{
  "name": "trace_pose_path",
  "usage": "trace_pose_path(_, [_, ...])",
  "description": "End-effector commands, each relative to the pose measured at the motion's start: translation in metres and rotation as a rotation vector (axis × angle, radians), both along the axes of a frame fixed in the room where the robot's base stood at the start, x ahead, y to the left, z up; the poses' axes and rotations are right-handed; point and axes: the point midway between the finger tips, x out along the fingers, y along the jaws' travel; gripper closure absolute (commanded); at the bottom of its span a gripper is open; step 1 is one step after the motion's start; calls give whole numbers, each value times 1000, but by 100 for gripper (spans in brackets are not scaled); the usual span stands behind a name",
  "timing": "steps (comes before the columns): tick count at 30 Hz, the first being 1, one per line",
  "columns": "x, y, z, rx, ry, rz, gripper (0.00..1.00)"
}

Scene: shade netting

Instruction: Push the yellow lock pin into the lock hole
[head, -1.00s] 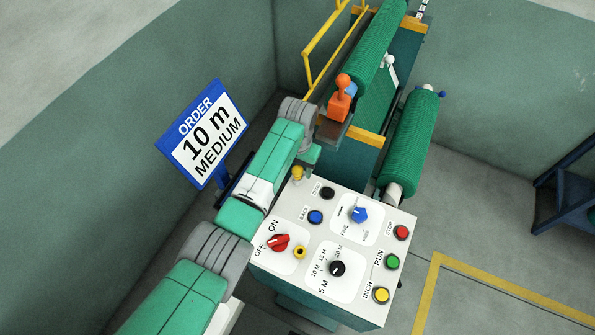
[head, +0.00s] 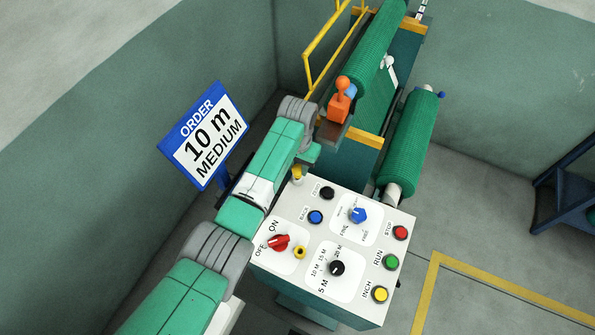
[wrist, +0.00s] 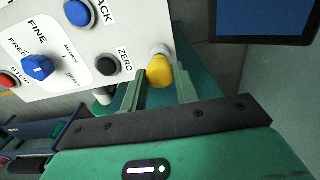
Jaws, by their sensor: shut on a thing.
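The yellow lock pin (head: 297,171) is at the far left corner of the white control panel. In the wrist view its rounded yellow knob (wrist: 160,73) sits between the two green fingers of my gripper (wrist: 159,82), with a pale collar beyond it. My gripper is shut on this pin. In the head view my wrist partly hides the fingers. A yellow ring with a dark centre (head: 299,252), which looks like the lock hole, is on the panel beside the red ON/OFF switch (head: 279,242). The ring is out of the wrist view.
The panel (head: 350,285) carries a blue FINE/FREE knob (head: 358,215), a black length dial (head: 337,268) and several push buttons. The black ZERO button (wrist: 106,66) is close to my fingers. An orange lever (head: 340,100) and green netting rolls (head: 410,145) stand behind the panel.

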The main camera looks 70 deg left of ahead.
Motion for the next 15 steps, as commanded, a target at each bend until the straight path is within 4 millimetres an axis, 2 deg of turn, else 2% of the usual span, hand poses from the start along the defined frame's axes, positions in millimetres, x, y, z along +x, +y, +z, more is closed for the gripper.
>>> trace_pose_path(15, [0, 0, 13, 1, 1, 0, 100])
